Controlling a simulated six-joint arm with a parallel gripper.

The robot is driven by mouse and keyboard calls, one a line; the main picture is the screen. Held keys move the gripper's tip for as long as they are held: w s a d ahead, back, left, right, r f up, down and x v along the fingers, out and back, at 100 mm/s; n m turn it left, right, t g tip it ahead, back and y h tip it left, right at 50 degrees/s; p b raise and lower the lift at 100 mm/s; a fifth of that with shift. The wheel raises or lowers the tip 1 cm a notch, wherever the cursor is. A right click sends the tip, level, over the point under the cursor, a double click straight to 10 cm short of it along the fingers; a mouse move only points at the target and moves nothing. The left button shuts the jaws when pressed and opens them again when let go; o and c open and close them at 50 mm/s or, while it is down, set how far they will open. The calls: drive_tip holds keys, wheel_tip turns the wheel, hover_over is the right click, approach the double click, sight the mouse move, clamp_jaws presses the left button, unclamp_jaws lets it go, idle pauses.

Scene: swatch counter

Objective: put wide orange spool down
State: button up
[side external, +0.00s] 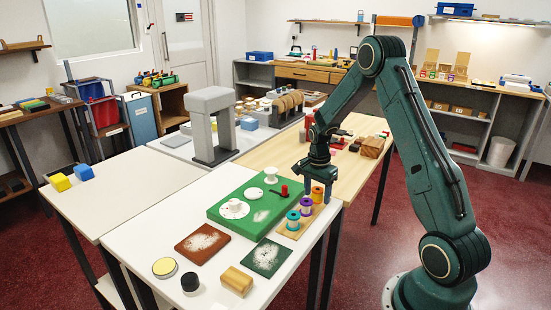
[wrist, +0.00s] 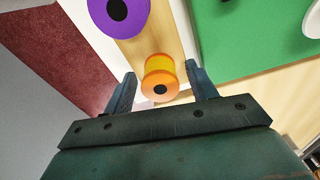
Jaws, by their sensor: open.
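The orange spool (side external: 318,193) stands at the far end of a narrow wooden strip (side external: 288,233) on the white table. In the wrist view, the orange spool (wrist: 159,80) shows orange ends and a yellow middle with a dark centre hole. My gripper (side external: 314,190) is low over the strip and open. In the wrist view, the fingers of my gripper (wrist: 162,76) are on either side of the spool, with a visible gap at each side. A purple spool (side external: 306,206) and a teal spool (side external: 293,218) stand on the same strip.
A green board (side external: 225,211) with white round pieces and a red-handled item lies beside the strip. A brown swatch (side external: 202,243), a dark green swatch (side external: 265,257) and a wooden block (side external: 236,280) lie nearer. The table edge is close beside the strip.

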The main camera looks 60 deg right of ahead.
sight(316, 190)
drive_tip(key=shift+r, duration=0.15)
wheel_tip(316, 190, up, 12)
drive_tip(key=shift+a, duration=0.3)
idle(0.8)
